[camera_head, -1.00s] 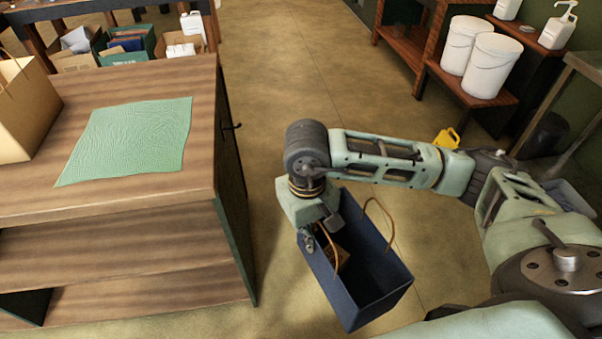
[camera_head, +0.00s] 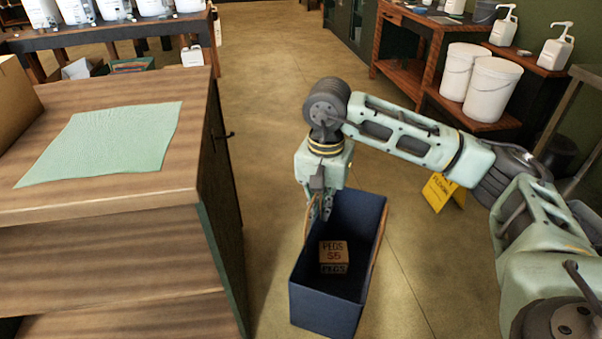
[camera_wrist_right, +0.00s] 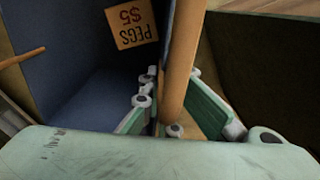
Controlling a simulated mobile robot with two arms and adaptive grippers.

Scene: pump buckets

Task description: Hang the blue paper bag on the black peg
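The blue paper bag (camera_head: 322,312) hangs beside the wooden counter, over the floor, with its open top facing up. A small box lettered PEGS $5 (camera_head: 333,252) lies inside it, and also shows in the right wrist view (camera_wrist_right: 131,24). My right gripper (camera_head: 320,208) is at the bag's far left edge. In the wrist view its fingers (camera_wrist_right: 166,112) are closed around one brown handle (camera_wrist_right: 182,55) of the blue bag (camera_wrist_right: 75,75). The other handle hangs loose at the bag's right side. My left gripper is out of view.
The wooden counter (camera_head: 110,200) with a green cloth (camera_head: 105,143) stands close to the bag's left. A yellow floor sign (camera_head: 440,190) stands behind my right arm. White buckets (camera_head: 492,88) and pump bottles (camera_head: 553,45) sit on shelves at right. The middle floor is open.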

